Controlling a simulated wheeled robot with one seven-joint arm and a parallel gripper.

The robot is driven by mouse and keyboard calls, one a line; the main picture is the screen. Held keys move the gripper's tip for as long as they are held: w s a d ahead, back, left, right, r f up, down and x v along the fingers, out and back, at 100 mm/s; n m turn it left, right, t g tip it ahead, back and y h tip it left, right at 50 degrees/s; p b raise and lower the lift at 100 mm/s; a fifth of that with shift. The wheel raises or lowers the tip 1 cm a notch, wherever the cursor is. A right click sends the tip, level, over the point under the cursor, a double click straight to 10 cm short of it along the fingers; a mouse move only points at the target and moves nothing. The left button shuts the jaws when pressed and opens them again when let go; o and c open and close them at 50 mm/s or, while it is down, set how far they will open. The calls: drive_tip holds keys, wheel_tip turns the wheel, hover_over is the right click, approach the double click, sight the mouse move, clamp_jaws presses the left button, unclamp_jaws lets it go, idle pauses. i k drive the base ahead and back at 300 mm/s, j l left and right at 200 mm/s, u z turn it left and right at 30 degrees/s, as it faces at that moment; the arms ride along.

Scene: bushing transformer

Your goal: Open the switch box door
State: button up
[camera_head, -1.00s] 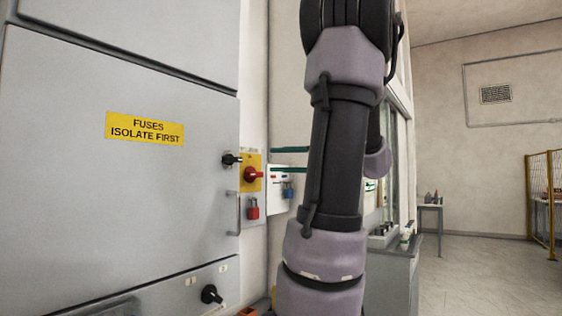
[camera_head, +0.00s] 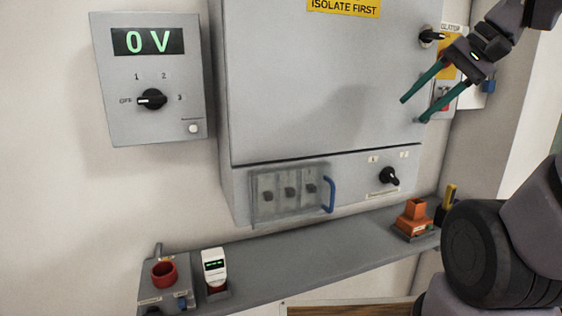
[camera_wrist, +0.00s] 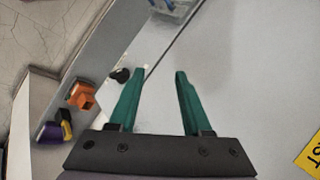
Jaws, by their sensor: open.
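The switch box door (camera_head: 310,100) is a large grey panel with a yellow "ISOLATE FIRST" label (camera_head: 343,7). It looks shut, with a dark seam along its lower edge. A black knob (camera_head: 432,36) is at its upper right. My gripper (camera_head: 412,110) has two teal fingers, spread and empty, in front of the door's right edge. The door's handle cannot be made out behind the fingers. In the wrist view my gripper (camera_wrist: 160,73) is open over the bare grey door (camera_wrist: 235,80), with nothing between the fingers.
Below the door are a black knob (camera_head: 389,177) and a clear cover (camera_head: 288,193) with a blue handle. A shelf (camera_head: 320,245) holds an orange fixture (camera_head: 415,215) and a white meter (camera_head: 214,267). A "0 V" panel (camera_head: 155,80) hangs at left.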

sight(304, 78)
drive_tip(key=k+j, duration=0.1)
drive_tip(key=j, duration=0.55)
drive_tip(key=j+z, duration=0.1)
drive_tip(key=j, duration=0.55)
drive_tip(key=k, duration=0.05)
